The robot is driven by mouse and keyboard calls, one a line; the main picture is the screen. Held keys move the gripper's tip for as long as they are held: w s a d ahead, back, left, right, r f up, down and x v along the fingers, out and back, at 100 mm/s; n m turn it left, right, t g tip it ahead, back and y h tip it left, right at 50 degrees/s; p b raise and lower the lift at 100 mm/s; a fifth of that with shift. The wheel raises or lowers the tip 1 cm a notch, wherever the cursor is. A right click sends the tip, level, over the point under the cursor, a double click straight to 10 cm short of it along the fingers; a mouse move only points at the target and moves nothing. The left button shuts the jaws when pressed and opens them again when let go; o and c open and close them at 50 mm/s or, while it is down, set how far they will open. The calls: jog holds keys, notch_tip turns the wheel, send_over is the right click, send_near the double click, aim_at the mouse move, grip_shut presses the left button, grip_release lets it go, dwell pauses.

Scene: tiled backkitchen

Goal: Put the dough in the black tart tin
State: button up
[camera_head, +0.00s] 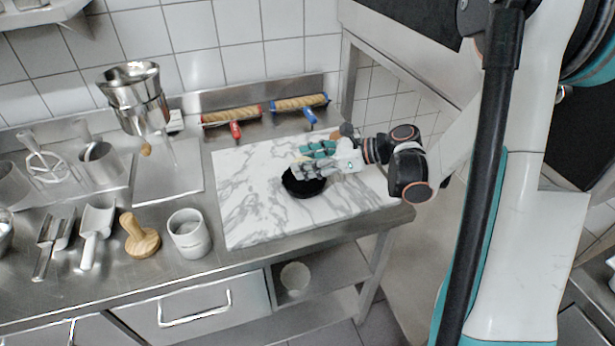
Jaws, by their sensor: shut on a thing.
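The black tart tin (303,189) stands on the white marble slab, right of its middle. My gripper (303,168) reaches in from the right, with its fingers over the tin's far rim and opening. It is shut on a small pale lump, which looks like the dough (299,159). The fingers cover most of the lump, and I cannot tell whether it touches the tin. The far part of the tin's inside is hidden by the gripper.
The marble slab (245,200) is clear on its left and front. Two rollers, red-handled (232,117) and blue-handled (301,104), lie behind it. A white crock (189,234), a wooden press (139,237) and scoops (95,236) stand to the left. A brown rounded thing (346,130) is behind my gripper.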

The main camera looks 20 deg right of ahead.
jog(key=shift+f+b, duration=0.7)
jog(key=shift+f, duration=1.4)
jog(key=shift+f, duration=0.2)
jog(key=o, duration=0.8)
jog(key=shift+o, duration=0.2)
jog(key=shift+r, duration=0.15)
jog(key=shift+s+d+r, duration=0.1)
jog(key=shift+d+r, duration=0.1)
jog(key=p+v, duration=0.3)
jog(key=v, duration=0.8)
jog(key=shift+s+d, duration=0.1)
jog(key=shift+d, duration=0.15)
